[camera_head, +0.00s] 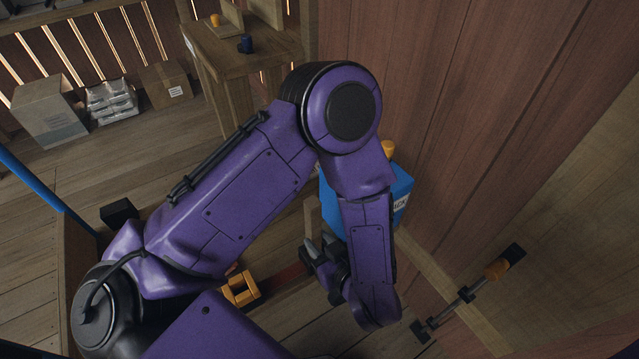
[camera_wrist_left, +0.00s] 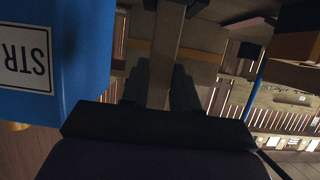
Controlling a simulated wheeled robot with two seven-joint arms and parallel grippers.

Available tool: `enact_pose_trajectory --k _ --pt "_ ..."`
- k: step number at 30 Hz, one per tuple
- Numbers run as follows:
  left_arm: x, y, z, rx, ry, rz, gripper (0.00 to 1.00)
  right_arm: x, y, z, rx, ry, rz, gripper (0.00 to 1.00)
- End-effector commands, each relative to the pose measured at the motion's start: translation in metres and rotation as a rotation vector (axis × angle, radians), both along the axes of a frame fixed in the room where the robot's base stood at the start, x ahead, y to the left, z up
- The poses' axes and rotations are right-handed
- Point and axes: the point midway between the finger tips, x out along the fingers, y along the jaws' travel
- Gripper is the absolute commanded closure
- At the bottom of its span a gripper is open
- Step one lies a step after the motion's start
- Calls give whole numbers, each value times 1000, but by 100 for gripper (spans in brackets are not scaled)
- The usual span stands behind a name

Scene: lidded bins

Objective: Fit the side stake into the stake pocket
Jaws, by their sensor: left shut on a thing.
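My left gripper (camera_head: 316,262) is low in the middle of the head view, partly hidden by my purple forearm. In the left wrist view its dark fingers (camera_wrist_left: 160,88) are shut on a brown wooden bar, the side stake (camera_wrist_left: 167,45), which runs away from the jaws. A yellow open bracket (camera_head: 240,289), which may be the stake pocket, sits low to the left of the gripper, partly behind my arm. I cannot tell whether the stake touches it. My right gripper does not show.
A blue bin (camera_head: 398,187) with a white label stands close behind my forearm, and fills the left of the wrist view (camera_wrist_left: 75,70). A plank wall (camera_head: 440,130) and a rod with orange grip (camera_head: 470,290) are at right. A wooden table (camera_head: 215,50) and cardboard boxes (camera_head: 48,112) stand farther back.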

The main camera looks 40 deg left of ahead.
Motion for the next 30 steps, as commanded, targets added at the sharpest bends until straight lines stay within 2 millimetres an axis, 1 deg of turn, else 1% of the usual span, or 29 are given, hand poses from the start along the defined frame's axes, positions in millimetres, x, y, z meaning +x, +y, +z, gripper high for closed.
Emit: enact_pose_trajectory --k 5,8,9,11,19,21,23,26,30 --pt "0 0 2 -1 -1 2 100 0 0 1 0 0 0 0" --pt "0 0 -2 0 0 1 100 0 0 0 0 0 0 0" --pt "0 0 -1 0 0 1 64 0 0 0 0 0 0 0" --pt "0 0 -1 0 0 1 45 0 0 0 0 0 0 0" --pt "0 0 -1 0 0 1 45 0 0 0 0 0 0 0" --pt "0 0 4 -1 -2 1 45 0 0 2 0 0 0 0" --pt "-2 -8 6 -1 -2 0 45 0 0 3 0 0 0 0" --pt "-10 -26 15 -1 -2 -2 45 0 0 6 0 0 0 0" --pt "-23 -59 30 -1 -2 -2 45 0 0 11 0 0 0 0"
